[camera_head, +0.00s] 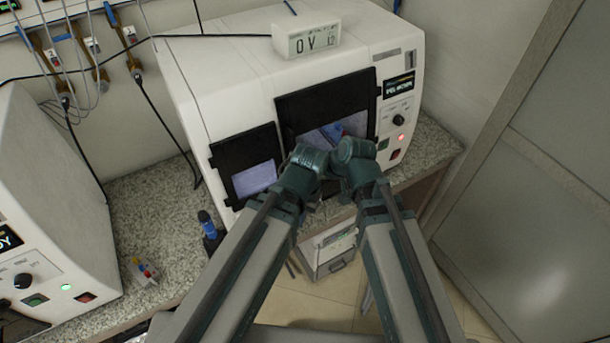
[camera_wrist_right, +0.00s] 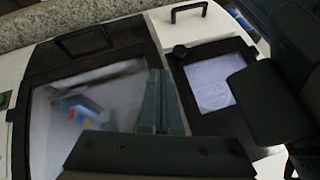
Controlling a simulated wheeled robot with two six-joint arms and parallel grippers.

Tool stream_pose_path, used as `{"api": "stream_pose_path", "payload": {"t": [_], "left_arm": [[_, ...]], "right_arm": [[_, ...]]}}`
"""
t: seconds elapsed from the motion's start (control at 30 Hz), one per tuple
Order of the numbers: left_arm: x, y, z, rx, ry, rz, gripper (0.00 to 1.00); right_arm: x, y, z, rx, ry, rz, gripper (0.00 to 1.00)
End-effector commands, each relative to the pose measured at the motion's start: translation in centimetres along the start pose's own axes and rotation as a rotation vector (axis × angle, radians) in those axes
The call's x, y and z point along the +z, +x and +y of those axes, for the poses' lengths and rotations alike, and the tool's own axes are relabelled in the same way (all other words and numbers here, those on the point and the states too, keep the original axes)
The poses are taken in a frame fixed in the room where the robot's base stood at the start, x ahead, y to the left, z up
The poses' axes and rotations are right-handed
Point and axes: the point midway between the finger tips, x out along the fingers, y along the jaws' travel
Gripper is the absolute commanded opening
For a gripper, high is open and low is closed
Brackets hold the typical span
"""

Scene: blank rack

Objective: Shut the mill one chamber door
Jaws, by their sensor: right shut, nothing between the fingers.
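The white mill (camera_head: 235,75) stands on the counter in the head view. Its large black-framed chamber door (camera_head: 325,100) is in the middle of the front, with a window and something blue behind it. In the right wrist view the door's frame (camera_wrist_right: 95,45) surrounds a large pale window. I cannot tell if the door is fully shut. My right gripper (camera_wrist_right: 160,90) is shut and empty, in front of the mill face near the window's edge. In the head view my left gripper (camera_head: 308,158) is beside my right one; its fingers are hidden.
A smaller black panel with a window (camera_head: 245,165) sits left of the door. A control panel (camera_head: 398,118) with a knob and red light is at the right. A second white machine (camera_head: 40,190) stands at left. A small box with a display (camera_head: 307,38) rests on top.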

Motion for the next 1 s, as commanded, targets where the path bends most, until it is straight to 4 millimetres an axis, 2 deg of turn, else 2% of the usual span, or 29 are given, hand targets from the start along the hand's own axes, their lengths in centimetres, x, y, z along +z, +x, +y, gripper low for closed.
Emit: {"api": "stream_pose_path", "payload": {"t": [0.03, 0.3, 0.43, 0.8, 0.87, 1.0], "left_arm": [[0.1, -1.6, -0.1, 0.0, -0.002, 0.0, 0.0], [0.3, -5.0, -0.5, 0.001, -0.004, -0.001, 0.0], [0.3, -5.6, -0.5, 0.001, -0.003, -0.001, 0.0], [0.3, -5.5, -0.5, 0.001, -0.002, -0.001, 0.0], [0.3, -5.5, -0.5, 0.001, -0.002, -0.001, 0.0], [0.3, -5.5, -0.5, 0.001, -0.002, -0.001, 0.0]], "right_arm": [[-0.2, -1.7, -0.2, 0.001, 0.001, 0.0, 0.0], [-0.1, -5.9, -0.2, 0.001, 0.001, -0.001, 0.0], [0.0, -6.6, -0.1, 0.0, 0.0, -0.001, 0.0], [0.1, -6.5, 0.1, 0.003, 0.002, -0.004, 0.0], [0.3, -6.7, 0.9, 0.019, 0.012, -0.016, 0.0], [1.9, -7.5, 4.8, 0.112, 0.081, -0.095, 0.0]]}}
